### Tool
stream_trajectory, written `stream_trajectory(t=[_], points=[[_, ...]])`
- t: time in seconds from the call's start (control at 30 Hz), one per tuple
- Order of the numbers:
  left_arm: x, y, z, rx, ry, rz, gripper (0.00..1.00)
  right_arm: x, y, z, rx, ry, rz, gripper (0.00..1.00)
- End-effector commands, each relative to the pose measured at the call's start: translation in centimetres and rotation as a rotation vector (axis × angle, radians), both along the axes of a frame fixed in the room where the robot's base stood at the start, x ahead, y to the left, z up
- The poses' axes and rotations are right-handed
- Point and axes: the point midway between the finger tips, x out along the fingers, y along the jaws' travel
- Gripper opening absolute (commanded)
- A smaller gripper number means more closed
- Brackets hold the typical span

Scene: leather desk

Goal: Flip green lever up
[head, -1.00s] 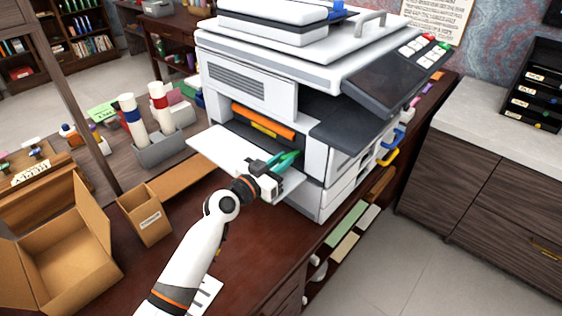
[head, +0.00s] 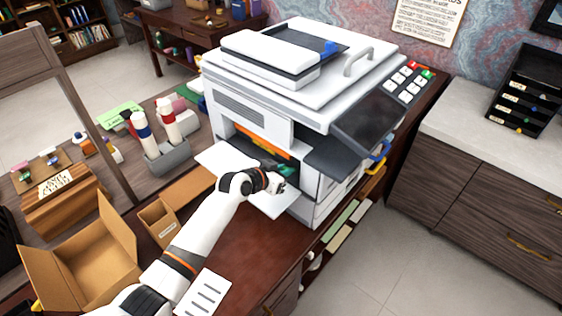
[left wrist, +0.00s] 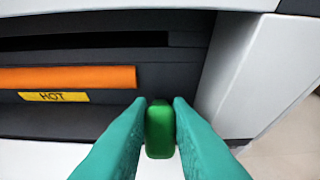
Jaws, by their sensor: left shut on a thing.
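The green lever (left wrist: 160,130) stands between the two teal fingers of my left gripper (left wrist: 160,108) in the left wrist view. The fingers touch it from both sides, so the gripper is shut on it. The lever is in front of the printer's dark open bay. In the head view my left gripper (head: 280,186) is at the front opening of the white printer (head: 262,95), above its lowered white flap (head: 272,205). There the wrist hides most of the fingers, and I cannot make out the lever. My right gripper is not in view.
An orange roller (left wrist: 65,77) with a yellow HOT label (left wrist: 53,96) lies left of the lever. The bay's white side wall (left wrist: 265,75) is close on the right. An open cardboard box (head: 85,262) and a smaller box (head: 160,222) stand left of my arm.

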Motion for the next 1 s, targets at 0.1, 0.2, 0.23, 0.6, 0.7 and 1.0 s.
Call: stream_trajectory(t=[0.1, 0.2, 0.23, 0.6, 0.7, 1.0], points=[[0.3, -0.2, 0.9, 0.035, 0.048, 0.000, 0.00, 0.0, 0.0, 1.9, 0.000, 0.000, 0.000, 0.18], [0.4, -0.3, 0.9, 0.058, 0.078, 0.000, 0.00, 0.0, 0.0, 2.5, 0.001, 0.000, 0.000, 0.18], [0.4, -0.3, 0.9, 0.062, 0.086, -0.001, 0.00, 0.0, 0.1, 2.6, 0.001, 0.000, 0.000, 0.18], [0.6, -0.4, 0.7, 0.086, 0.118, 0.000, 0.00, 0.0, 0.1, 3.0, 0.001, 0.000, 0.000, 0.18], [0.6, -0.4, 0.7, 0.086, 0.118, 0.000, 0.00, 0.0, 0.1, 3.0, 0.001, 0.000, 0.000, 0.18], [0.6, -0.4, 0.7, 0.085, 0.117, 0.000, 0.40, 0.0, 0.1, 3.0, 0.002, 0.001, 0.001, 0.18]])
